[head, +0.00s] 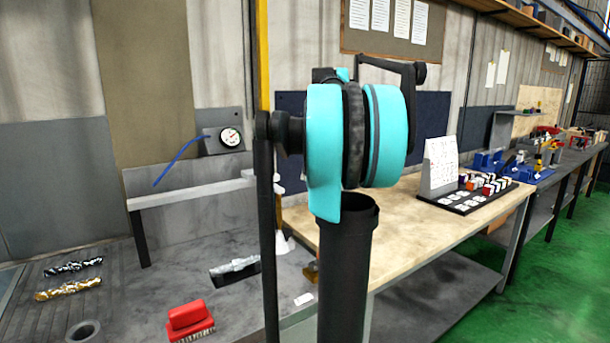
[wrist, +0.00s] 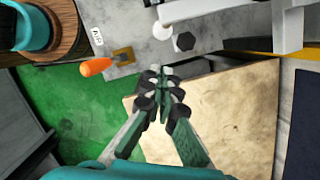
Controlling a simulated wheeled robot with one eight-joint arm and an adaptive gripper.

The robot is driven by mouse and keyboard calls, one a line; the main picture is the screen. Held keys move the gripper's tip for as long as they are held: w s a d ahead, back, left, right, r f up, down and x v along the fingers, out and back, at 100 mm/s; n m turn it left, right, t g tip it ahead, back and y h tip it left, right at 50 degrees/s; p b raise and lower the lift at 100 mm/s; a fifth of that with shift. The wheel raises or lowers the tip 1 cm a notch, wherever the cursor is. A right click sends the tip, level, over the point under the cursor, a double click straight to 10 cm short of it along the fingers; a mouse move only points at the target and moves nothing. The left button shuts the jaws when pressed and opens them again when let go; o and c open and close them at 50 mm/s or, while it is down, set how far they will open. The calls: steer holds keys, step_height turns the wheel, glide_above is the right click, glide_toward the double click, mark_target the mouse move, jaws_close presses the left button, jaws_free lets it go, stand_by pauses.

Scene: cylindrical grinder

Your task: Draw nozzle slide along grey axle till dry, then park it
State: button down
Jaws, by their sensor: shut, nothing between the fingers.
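My gripper (wrist: 160,78) shows in the wrist view with its fingertips together and nothing between them. It is over the edge of a pale wooden bench top, apart from the things around it. In the head view it is hidden behind my arm. A long pale rail (head: 190,193) runs across the grey machine at left in the head view, below a round gauge (head: 230,137) with a thin blue hose (head: 178,163). I cannot tell for sure which part is the nozzle slide or the grey axle. A white part (wrist: 185,10) and a dark hexagonal end (wrist: 184,42) lie beyond the fingertips.
An orange-handled scraper (wrist: 97,66) lies left of the fingers in the wrist view. The wooden bench (head: 405,235) has a bare top near my arm. Green floor (head: 560,260) is clear at right.

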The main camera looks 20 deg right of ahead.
steer(key=w+a+f, duration=0.1)
steer(key=a+f, duration=0.4)
steer(key=f, duration=0.2)
steer(key=shift+w+a+f, duration=0.2)
steer(key=shift+w+a, duration=0.1)
steer(key=shift+a, duration=0.05)
steer(key=s+a, duration=0.3)
steer(key=a, duration=1.3)
steer(key=s+a, duration=0.3)
steer(key=a, duration=1.3)
steer(key=shift+s+a, duration=0.15)
